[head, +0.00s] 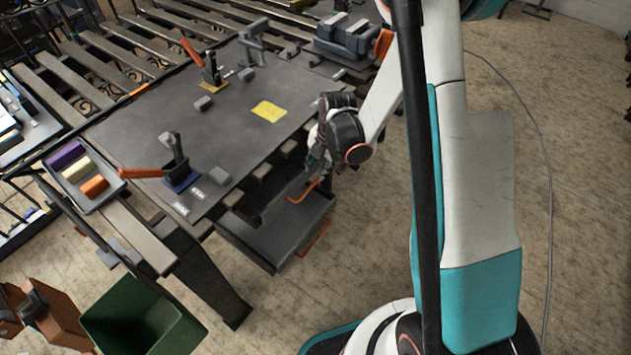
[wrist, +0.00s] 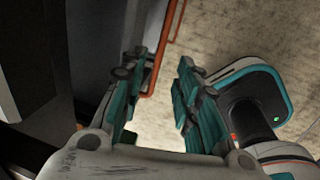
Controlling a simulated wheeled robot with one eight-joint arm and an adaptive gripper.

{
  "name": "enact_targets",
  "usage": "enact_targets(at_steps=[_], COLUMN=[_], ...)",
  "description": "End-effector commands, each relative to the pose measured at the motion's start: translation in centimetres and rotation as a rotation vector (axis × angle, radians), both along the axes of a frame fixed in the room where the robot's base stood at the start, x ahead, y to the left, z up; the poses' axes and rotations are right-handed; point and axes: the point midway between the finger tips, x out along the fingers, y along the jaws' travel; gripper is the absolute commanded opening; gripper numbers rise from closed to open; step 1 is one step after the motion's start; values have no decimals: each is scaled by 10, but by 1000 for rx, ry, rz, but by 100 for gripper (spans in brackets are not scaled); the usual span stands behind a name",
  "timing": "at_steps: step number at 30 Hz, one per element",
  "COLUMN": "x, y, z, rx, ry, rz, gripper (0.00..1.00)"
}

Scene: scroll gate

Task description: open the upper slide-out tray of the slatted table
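The slatted table (head: 215,125) has a dark top in the head view. A dark tray (head: 270,238) stands out from under its right side, with an orange handle (head: 314,238) on its outer side. A second orange handle (head: 303,193) sits higher and closer to the table; which tray bears it is hard to tell. My gripper (head: 318,170) is right by this higher handle, pointing down. In the wrist view my gripper (wrist: 162,65) is open, with a gap between its teal fingers. An orange bar (wrist: 162,55) runs close to the left finger's inner side; contact is unclear.
Orange-handled clamps (head: 208,66) and a yellow patch (head: 269,111) are on the tabletop. A side tray (head: 97,202) holds purple, cream and orange blocks. A green bin (head: 140,315) stands at the lower left. The floor (head: 370,240) right of the trays is clear up to my base.

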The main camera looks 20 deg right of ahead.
Motion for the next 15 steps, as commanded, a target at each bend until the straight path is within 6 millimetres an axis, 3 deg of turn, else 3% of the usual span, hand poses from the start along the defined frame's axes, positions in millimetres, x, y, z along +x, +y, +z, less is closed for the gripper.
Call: enact_targets(at_steps=[1, 6, 15], x=[2, 6, 11], y=[1, 5, 8], z=[-14, -44, -71], rx=[0, 0, 0], ry=[0, 0, 0], rz=[0, -1, -2], gripper=[30, 30, 30])
